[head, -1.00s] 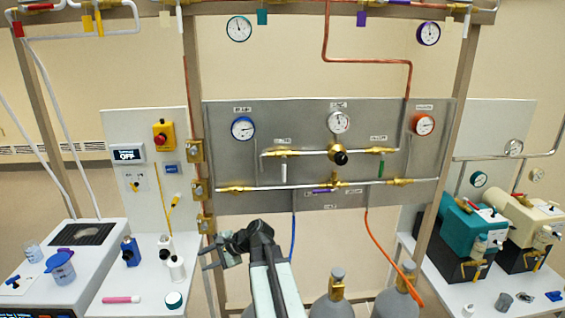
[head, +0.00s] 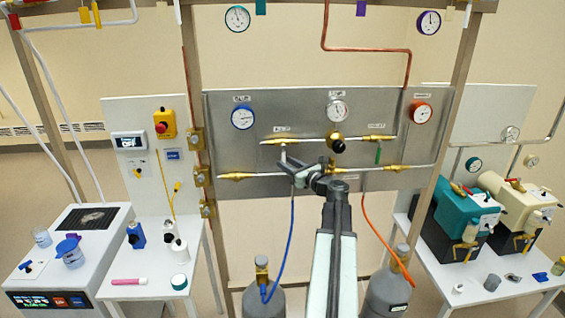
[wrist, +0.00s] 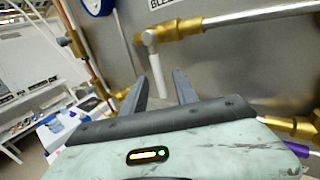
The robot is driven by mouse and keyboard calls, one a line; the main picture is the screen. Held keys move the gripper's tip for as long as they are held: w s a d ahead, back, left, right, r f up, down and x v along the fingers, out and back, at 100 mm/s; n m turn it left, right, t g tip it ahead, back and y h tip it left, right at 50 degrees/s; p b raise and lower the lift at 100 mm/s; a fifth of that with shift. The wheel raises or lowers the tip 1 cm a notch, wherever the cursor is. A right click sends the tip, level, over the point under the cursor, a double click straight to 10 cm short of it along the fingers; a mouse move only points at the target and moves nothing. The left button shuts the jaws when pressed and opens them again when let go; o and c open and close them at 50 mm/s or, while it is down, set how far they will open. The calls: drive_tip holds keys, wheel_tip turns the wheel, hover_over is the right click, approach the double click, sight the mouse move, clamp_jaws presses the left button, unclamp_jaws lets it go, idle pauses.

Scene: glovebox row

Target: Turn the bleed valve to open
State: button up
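The bleed valve is a brass fitting (wrist: 175,28) on the upper pipe, under a partly cut-off label (wrist: 165,3) starting "BLE". Its pale grey lever (wrist: 151,55) hangs down, across the pipe. In the head view the valve (head: 282,141) is at the left of the panel's upper line, and the lever is partly covered by my gripper. My gripper (wrist: 160,72) is open; its two dark fingers point up at the panel, with the lever between them in the wrist view. I cannot tell whether they touch it. My gripper also shows in the head view (head: 288,164).
The steel panel (head: 225,185) carries a lower pipe (head: 262,175) with brass fittings, close to my gripper. Gauges (head: 243,117) sit above. A blue hose (head: 290,235) and an orange hose (head: 378,235) hang below, by gas cylinders (head: 238,303). Side tables stand left and right.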

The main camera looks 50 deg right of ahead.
drive_tip(key=w, duration=0.2)
drive_tip(key=shift+w+d, duration=0.15)
drive_tip(key=shift+w, duration=0.2)
clamp_jaws()
idle(1.0)
